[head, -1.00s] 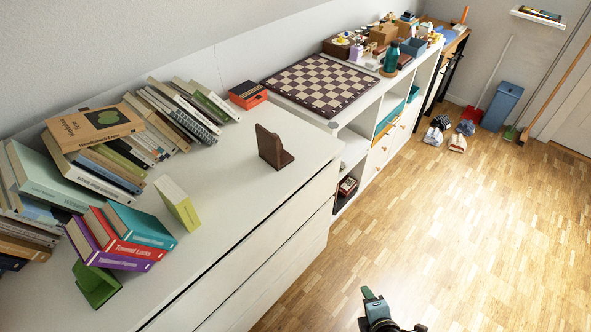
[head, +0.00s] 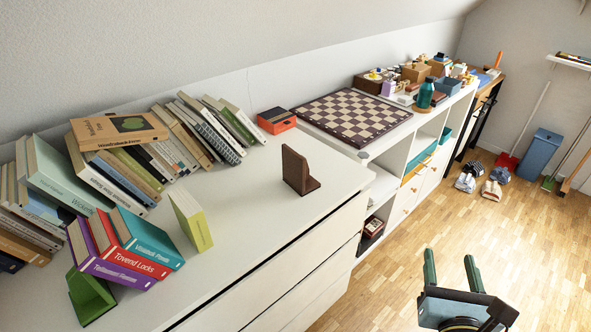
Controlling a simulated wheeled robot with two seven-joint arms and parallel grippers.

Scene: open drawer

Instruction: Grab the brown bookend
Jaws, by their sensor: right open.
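The brown bookend (head: 296,172) stands upright on the white dresser top (head: 262,216), near its right end. It is L-shaped, with its foot toward the right. Nothing touches it. My right gripper (head: 451,256) is at the lower right, over the wooden floor in the picture, with its two green fingers apart and nothing between them. It is well away from the bookend, to the right and nearer to me. My left gripper is not in view.
A lime and white book (head: 191,219) stands left of the bookend. Rows of books and a green bookend (head: 92,297) fill the left. A red-orange box (head: 276,121) and a chessboard (head: 352,116) lie behind. The dresser top around the brown bookend is clear.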

